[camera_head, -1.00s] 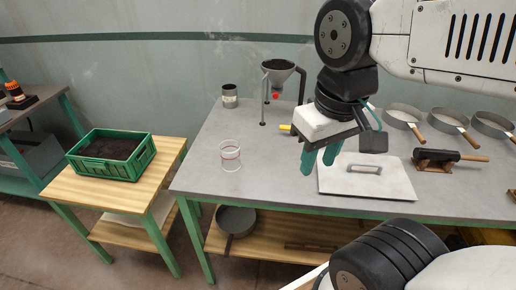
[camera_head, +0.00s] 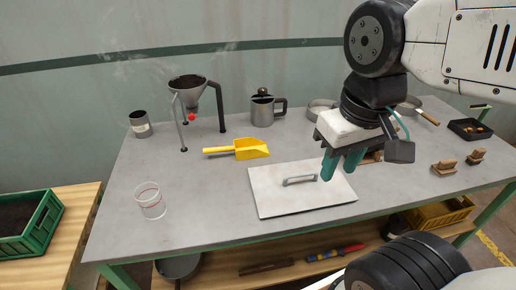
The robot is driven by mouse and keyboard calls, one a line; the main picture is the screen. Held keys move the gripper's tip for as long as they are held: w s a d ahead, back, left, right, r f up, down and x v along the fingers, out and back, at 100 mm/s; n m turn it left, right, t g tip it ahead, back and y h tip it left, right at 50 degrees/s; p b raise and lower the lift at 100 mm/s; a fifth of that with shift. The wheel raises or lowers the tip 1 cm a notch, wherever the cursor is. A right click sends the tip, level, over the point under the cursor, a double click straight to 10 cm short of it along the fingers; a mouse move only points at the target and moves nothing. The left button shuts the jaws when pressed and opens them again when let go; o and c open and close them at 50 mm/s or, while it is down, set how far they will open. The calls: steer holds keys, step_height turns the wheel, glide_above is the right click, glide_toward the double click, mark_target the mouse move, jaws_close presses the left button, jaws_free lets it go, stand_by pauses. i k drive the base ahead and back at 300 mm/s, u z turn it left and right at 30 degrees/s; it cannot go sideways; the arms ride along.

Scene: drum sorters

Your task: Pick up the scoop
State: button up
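The yellow scoop (camera_head: 246,149) lies on the grey table behind the white lid-like board, its handle pointing left and its open pan to the right. My gripper (camera_head: 342,166) hangs above the right part of the board, to the right of the scoop and apart from it. Its two teal fingers point down and show a narrow gap, with nothing seen between them. How far they are opened is hard to tell from this angle.
The white board with a handle (camera_head: 277,199) lies at the front. A funnel on a stand (camera_head: 188,95) is behind the scoop, and a metal jug (camera_head: 262,112) stands further back. A clear beaker (camera_head: 150,203) and a grey can (camera_head: 140,125) are at left. Table around the scoop is clear.

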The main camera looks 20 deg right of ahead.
mark_target(246, 148)
steer(key=z, duration=3.1)
steer(key=k, duration=1.4)
steer(key=u, duration=2.4)
steer(key=i, duration=0.5)
